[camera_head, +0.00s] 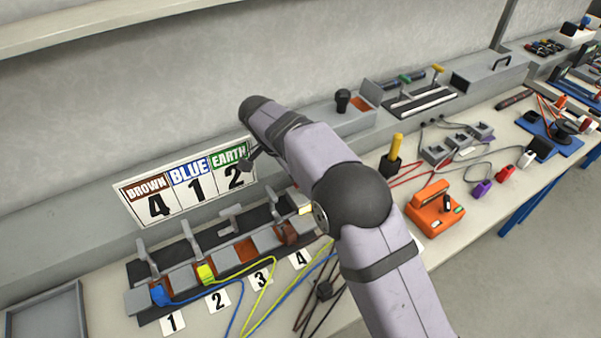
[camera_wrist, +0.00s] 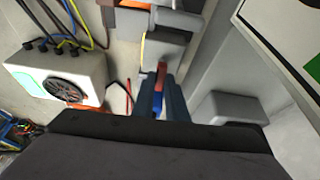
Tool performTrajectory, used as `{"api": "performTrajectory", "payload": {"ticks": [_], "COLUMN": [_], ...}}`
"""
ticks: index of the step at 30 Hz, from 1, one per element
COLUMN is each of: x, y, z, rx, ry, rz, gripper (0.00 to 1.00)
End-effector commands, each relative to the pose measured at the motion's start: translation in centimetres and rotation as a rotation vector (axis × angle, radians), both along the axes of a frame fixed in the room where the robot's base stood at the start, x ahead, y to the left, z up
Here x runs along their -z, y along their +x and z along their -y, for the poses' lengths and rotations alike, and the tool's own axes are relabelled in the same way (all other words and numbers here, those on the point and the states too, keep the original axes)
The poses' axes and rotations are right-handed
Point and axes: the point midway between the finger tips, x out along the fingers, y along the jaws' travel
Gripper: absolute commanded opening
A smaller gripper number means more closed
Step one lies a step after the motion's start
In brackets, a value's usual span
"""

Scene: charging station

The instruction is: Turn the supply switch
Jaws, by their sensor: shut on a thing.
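My gripper (camera_wrist: 160,98) is shut on a narrow red-and-blue piece (camera_wrist: 161,73) in the wrist view, with its dark fingers on both sides of it. A grey block (camera_wrist: 160,50) stands just beyond the fingertips. I cannot tell for sure whether the piece is the handle of the supply switch. In the head view my arm hides the gripper and this spot. No label marks a supply switch.
A terminal row with levers (camera_head: 247,252) and blue and yellow wires lies left of my arm, below the card sign (camera_head: 187,183). A pale box with a dial (camera_wrist: 58,75) is left in the wrist view. An orange device (camera_head: 433,211) and a black knob (camera_head: 343,97) are nearby.

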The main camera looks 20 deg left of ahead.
Motion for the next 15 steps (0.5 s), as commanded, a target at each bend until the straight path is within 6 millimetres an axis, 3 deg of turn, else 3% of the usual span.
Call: {"api": "performTrajectory", "payload": {"ticks": [15], "x": [-0.06], "y": [0.06], "z": [-0.08], "rx": [0.054], "ry": [0.003], "rz": [0.001], "gripper": [0.00]}}
